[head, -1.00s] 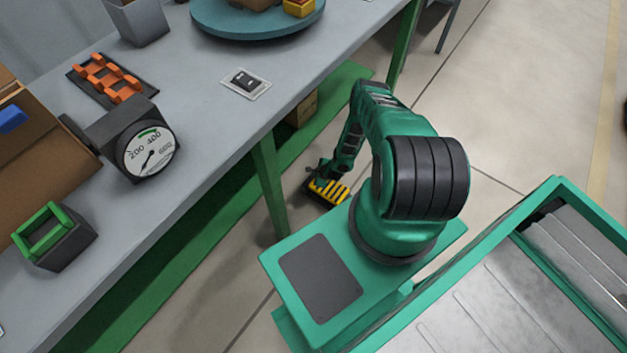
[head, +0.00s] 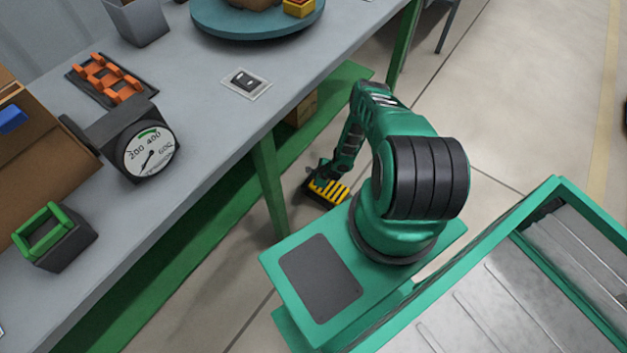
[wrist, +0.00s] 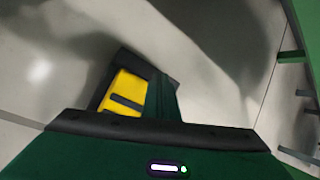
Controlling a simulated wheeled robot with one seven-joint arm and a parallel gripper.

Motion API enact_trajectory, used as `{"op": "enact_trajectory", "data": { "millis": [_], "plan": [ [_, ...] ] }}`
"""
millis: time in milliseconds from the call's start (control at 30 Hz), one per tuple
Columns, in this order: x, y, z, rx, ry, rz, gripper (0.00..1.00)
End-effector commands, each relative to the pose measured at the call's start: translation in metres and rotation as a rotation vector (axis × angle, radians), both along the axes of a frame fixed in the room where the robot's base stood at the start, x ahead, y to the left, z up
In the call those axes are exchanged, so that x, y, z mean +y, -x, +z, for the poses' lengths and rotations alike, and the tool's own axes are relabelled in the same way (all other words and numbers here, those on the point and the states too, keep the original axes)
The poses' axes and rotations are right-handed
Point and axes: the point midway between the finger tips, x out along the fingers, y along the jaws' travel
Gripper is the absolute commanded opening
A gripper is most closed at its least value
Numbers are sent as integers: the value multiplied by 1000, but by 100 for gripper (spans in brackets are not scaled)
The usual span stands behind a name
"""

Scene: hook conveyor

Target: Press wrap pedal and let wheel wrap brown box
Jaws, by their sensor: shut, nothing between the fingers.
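The yellow-and-black striped pedal (head: 328,191) sits on the floor beside the bench leg. My gripper (head: 317,176) is shut and empty, reaching down at the pedal. In the wrist view the yellow pedal top (wrist: 122,90) shows just beyond the dark gripper housing. The gripper looks to be on or right above the pedal; I cannot tell whether they touch. The blue-green round wheel (head: 228,25) is on the bench at the top edge. A brown box (head: 252,4) is on it, mostly cut off by the frame, with a yellow block (head: 299,7) beside it.
A green bench leg (head: 268,180) stands close left of the pedal. Open floor (head: 480,120) lies to the right.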

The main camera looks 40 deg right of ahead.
Motion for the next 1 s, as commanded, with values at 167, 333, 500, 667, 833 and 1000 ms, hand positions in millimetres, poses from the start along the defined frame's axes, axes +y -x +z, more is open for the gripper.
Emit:
{"op": "enact_trajectory", "data": {
  "millis": [167, 333, 500, 667, 833, 1000],
  "plan": [
    [0, 0, -5, -1, -1, -2, 0],
    [0, 0, -6, -1, 0, -1, 0],
    [0, 0, -6, 0, -1, -1, 0],
    [0, 0, -6, 0, 0, 0, 0],
    [0, 0, -3, 0, -1, -1, 0],
    [0, 0, 2, 1, 1, 0, 0]
  ]
}}
